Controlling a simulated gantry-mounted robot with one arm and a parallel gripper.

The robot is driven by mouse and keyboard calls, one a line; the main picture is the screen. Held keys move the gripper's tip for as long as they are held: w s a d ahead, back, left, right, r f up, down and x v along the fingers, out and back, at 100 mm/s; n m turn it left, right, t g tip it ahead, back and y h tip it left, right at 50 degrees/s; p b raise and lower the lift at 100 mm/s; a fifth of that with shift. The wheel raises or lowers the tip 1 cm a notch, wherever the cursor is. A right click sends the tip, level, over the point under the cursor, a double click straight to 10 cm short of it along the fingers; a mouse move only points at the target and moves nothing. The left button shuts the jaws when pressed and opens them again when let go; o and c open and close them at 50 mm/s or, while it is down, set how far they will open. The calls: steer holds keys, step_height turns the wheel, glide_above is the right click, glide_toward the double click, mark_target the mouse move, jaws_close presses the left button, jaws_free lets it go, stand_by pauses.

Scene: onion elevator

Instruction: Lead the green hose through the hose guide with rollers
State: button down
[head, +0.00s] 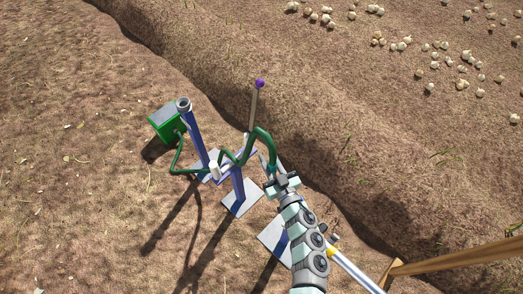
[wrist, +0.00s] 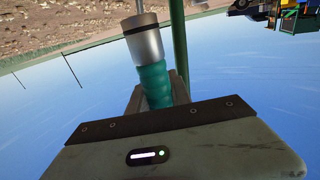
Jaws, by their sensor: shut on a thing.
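The green hose (head: 262,133) leaves a green box (head: 165,122), sags low, runs past the roller guide and arches up to the right into my gripper (head: 270,175). The hose guide stands on a blue post (head: 238,187) with a white roller (head: 214,169) at its left side. The hose crosses at the guide; I cannot tell whether it lies between the rollers. My gripper is shut on the hose, to the right of the guide. In the wrist view the ribbed hose (wrist: 154,85) sticks out of the jaws, ending in a metal sleeve (wrist: 145,45) with a black rim.
A taller blue post with a grey ring (head: 184,105) stands beside the box. A rod with a purple knob (head: 260,84) rises behind the guide. A soil ridge (head: 300,115) runs behind, with scattered onions (head: 403,44) beyond it. A wooden beam (head: 455,255) lies at lower right.

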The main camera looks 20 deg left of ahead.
steer(key=s+d+p, duration=0.3)
steer(key=s+d, duration=0.1)
steer(key=d, duration=0.5)
steer(key=shift+d, duration=0.4)
